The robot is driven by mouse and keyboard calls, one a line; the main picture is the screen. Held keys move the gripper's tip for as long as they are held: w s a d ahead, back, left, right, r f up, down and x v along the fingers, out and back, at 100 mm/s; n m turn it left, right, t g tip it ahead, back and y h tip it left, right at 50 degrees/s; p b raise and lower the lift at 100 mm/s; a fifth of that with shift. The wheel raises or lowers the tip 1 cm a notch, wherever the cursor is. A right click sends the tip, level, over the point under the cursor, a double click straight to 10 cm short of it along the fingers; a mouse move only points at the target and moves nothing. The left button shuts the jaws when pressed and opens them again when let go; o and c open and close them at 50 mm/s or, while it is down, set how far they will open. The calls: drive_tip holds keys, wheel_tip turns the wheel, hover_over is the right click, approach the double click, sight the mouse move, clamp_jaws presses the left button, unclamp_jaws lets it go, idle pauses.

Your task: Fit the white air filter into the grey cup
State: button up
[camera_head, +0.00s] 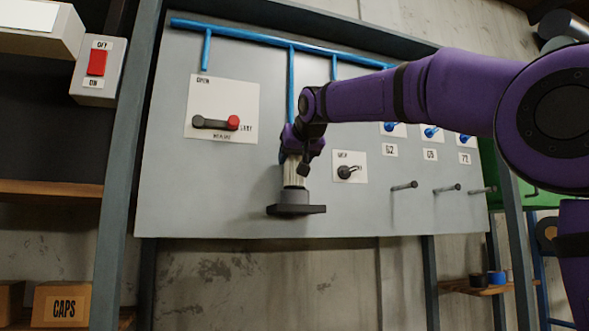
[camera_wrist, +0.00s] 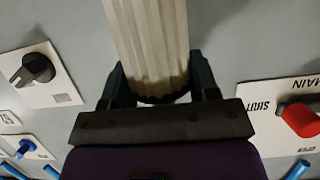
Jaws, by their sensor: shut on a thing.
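The white air filter (camera_head: 293,171) is a pale ribbed cylinder, upright in the head view. My gripper (camera_head: 301,152) is shut on its upper part, and in the wrist view its fingers (camera_wrist: 156,82) stand on both sides of the ribbed filter (camera_wrist: 150,40). The grey cup (camera_head: 294,197) is dark and round, on a dark base at the panel's lower edge. The filter's lower end meets the cup's rim in the head view; I cannot tell whether it is inside or just above. The cup does not show in the wrist view.
The grey panel (camera_head: 240,185) stands behind. A red-knobbed lever (camera_head: 233,123) on a white plate is left of my gripper; a small black knob (camera_head: 345,172) is to the right. Several pegs (camera_head: 404,186) stick out farther right. A blue pipe (camera_head: 291,85) runs above.

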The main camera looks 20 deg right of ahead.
drive_tip(key=shift+f, duration=1.45)
drive_tip(key=shift+f, duration=0.25)
drive_tip(key=o, duration=1)
drive_tip(key=shift+s+r, duration=0.15)
drive_tip(key=shift+r, duration=0.25)
drive_tip(key=v, duration=1.1)
drive_tip(key=shift+s, duration=0.35)
drive_tip(key=shift+r, duration=0.1)
